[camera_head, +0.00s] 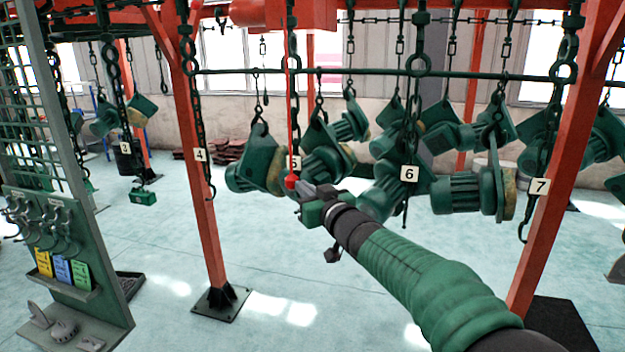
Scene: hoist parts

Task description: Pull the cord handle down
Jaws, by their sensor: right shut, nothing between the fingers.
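A thin red cord (289,90) hangs down from the top of the picture, left of the middle. At its lower end is a small round red handle (291,182). My right arm reaches in from the lower right, and my right gripper (299,189) is at the red handle. Its fingers are small and dark here; they are shut with nothing held between them. The fingertips overlap the handle in the picture, and I cannot tell whether they touch it. My left gripper is not in view.
Several green hoist parts (473,192) hang on chains behind my arm, with number tags such as 6 (409,173) and 7 (537,187). Red posts (201,180) stand left and right. A green rack (70,230) with hooks stands at the left. The floor between is clear.

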